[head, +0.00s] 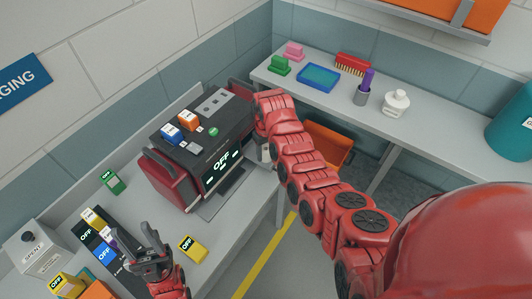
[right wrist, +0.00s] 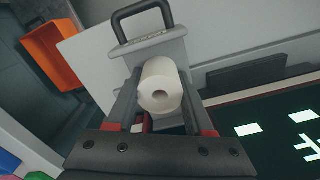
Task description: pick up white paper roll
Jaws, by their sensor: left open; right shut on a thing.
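The white paper roll (right wrist: 161,86) shows in the right wrist view with its round end and core hole facing the camera. It lies between the two fingers of my right gripper (right wrist: 160,100), which is shut on it. A grey part with a black handle (right wrist: 143,18) is right behind the roll; I cannot tell whether they touch. In the head view my right arm reaches to the right side of the red and black machine (head: 205,150), and its links mostly hide the gripper and roll. My left gripper (head: 138,247) is open and empty above the left counter.
Batteries on the left counter include a green one (head: 112,182) and a yellow one (head: 193,248). A grey SPENT box (head: 36,251) stands far left. An orange bin (head: 328,146) is below.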

